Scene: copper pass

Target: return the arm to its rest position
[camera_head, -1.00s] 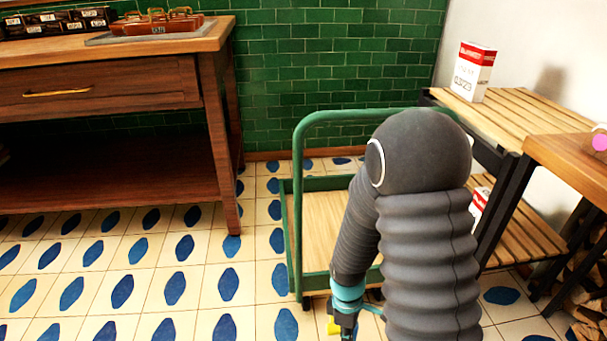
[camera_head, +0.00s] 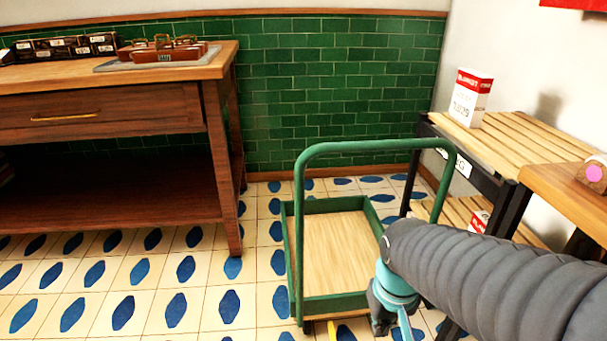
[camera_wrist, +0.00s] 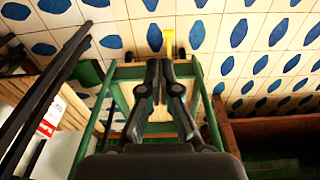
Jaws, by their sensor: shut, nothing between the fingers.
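My arm (camera_head: 500,285) reaches in from the lower right of the head view, its ribbed grey sleeve lying low and bent. Its teal wrist (camera_head: 395,282) is in front of the right side of the green cart; the fingers are not clear there. In the wrist view my gripper (camera_wrist: 158,66) is shut and empty, its two black fingers together over the cart's wooden bed. The green cart (camera_head: 300,225) stands on the tiled floor with its tall handle frame upright and its bed bare where it shows.
A wooden table (camera_head: 100,115) with a tray of brown items (camera_head: 160,60) stands at left. A slatted shelf (camera_head: 490,140) with a red-and-white box (camera_head: 470,97) and a wooden counter (camera_head: 570,190) are at right. Something yellow (camera_wrist: 168,40) lies beyond the fingers. Floor at left is clear.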

